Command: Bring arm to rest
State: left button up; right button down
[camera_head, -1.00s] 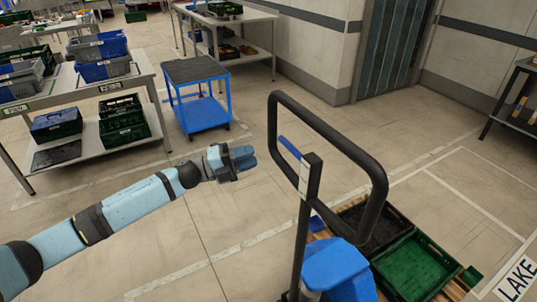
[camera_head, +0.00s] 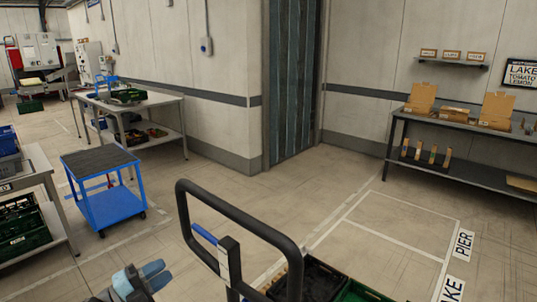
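My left gripper (camera_head: 146,279) shows at the bottom of the head view, left of the black handle frame. It is pale blue with darker blue fingers. The fingers look close to each other, but I cannot tell whether they are open or shut. Most of my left arm is below the picture edge. My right gripper is not in view.
The black handle frame (camera_head: 247,218) stands right of my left gripper, with a dark crate (camera_head: 318,280) and a green crate (camera_head: 362,291) beyond it. A blue cart (camera_head: 112,208) stands at left. Shelving (camera_head: 460,173) lines the right wall. The middle floor is clear.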

pick_arm(q)
jog(key=s+d+f+n+g+y+p, duration=0.1)
jog(key=s+d+f+n+y+p, duration=0.1)
jog(key=s+n, duration=0.5)
jog(key=s+d+f+n+g+y+p, duration=0.1)
jog(key=s+d+f+n+y+p, duration=0.2)
jog(key=s+f+n+y, duration=0.3)
jog(key=s+d+f+n+y+p, duration=0.2)
jog(key=s+d+f+n+y, duration=0.2)
jog(key=s, duration=0.9)
notch_tip(320, 180, down, 4)
jog(key=n, duration=0.5)
jog(key=shift+d+r+n+g, duration=0.15)
jog(key=shift+d+n+g, duration=0.15)
jog(key=shift+g, duration=0.1)
